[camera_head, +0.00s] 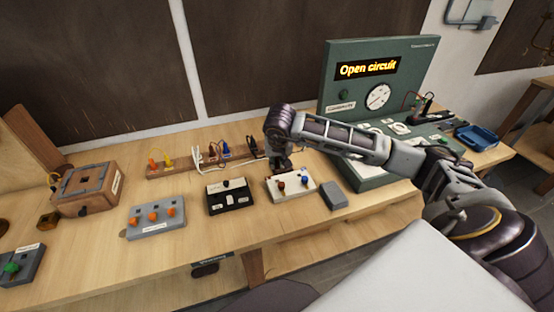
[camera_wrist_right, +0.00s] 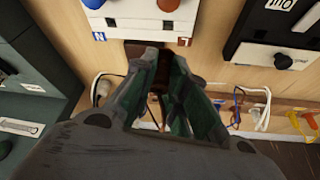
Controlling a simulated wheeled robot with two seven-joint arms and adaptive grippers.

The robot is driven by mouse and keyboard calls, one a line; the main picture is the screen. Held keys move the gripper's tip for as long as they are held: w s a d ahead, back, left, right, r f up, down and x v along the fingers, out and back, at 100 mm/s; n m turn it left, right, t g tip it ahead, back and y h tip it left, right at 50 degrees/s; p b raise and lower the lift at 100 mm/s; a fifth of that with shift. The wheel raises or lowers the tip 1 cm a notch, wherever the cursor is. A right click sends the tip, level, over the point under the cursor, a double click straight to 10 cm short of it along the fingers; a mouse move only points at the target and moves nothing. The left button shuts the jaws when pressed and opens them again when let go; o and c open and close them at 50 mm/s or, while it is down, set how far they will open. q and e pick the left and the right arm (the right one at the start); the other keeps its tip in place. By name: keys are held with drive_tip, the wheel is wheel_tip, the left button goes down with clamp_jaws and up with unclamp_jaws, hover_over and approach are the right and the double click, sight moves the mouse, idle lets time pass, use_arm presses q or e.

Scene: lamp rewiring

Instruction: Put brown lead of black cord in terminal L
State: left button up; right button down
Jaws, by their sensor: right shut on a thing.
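My right gripper (camera_head: 280,164) is low behind the white terminal box (camera_head: 290,187), which has a red and a blue knob. In the right wrist view the gripper (camera_wrist_right: 163,52) is shut on a narrow dark brown thing (camera_wrist_right: 155,88), which looks like the brown lead; its tip is hard to make out. The fingertips lie close to the box edge, between the blue N label (camera_wrist_right: 98,36) and the red label (camera_wrist_right: 184,42), whose letter I cannot read surely. I cannot tell whether the lead touches a terminal. The black cord's course is mostly hidden. My left gripper is out of view.
A wooden rack (camera_head: 185,168) with several coloured leads stands behind the boxes. A black-and-white box (camera_head: 229,196) is left of the terminal box, a small grey block (camera_head: 333,196) right. The green test panel (camera_head: 335,85) reads "Open circuit". Bare table lies in front.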

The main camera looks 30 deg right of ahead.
sight(277, 168)
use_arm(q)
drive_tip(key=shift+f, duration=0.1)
use_arm(e)
drive_tip(key=shift+f, duration=0.3)
drive_tip(key=shift+f+b, duration=0.95)
drive_tip(key=shift+f, duration=0.95)
drive_tip(key=shift+f+b, duration=0.9)
drive_tip(key=shift+f, duration=0.05)
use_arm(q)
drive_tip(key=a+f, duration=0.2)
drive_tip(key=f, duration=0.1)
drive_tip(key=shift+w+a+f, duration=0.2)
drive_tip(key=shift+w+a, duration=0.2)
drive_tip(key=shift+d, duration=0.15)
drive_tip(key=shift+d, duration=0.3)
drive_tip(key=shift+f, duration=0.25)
